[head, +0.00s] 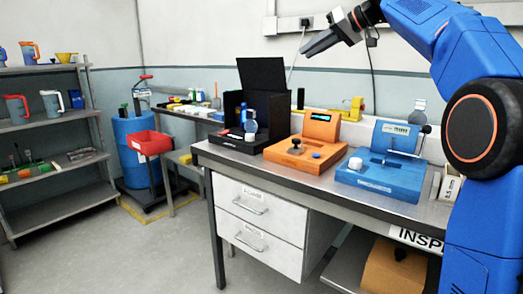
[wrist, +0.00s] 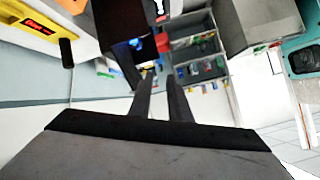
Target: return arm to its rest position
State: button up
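My gripper (head: 318,42) is raised high above the workbench in the head view, in front of the wall and well clear of the modules. My blue arm reaches in from the right edge of that view. In the wrist view my gripper (wrist: 160,79) shows two dark fingers with a narrow gap between them. Nothing is held in the gap.
On the workbench (head: 263,163) stand a black module (head: 240,139), an orange module (head: 305,155) and a blue module (head: 382,175). A wall socket (head: 306,22) is close behind my gripper. Shelves (head: 60,127) stand far left.

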jog(key=s+d+f+m+h, duration=0.2)
jog(key=s+d+f+h, duration=0.1)
jog(key=s+f, duration=1.3)
jog(key=s+d+f+m+g+h, duration=0.1)
jog(key=s+d+f, duration=0.4)
jog(key=s+f, duration=1.2)
jog(key=s+d+f+m+g+h, duration=0.1)
jog(key=s+d+f+h, duration=0.4)
jog(key=s+f, duration=1.1)
jog(key=shift+s+f+m+h, duration=0.15)
jog(key=shift+f+m+h, duration=0.25)
jog(key=shift+m, duration=0.5)
jog(key=shift+o, duration=0.6)
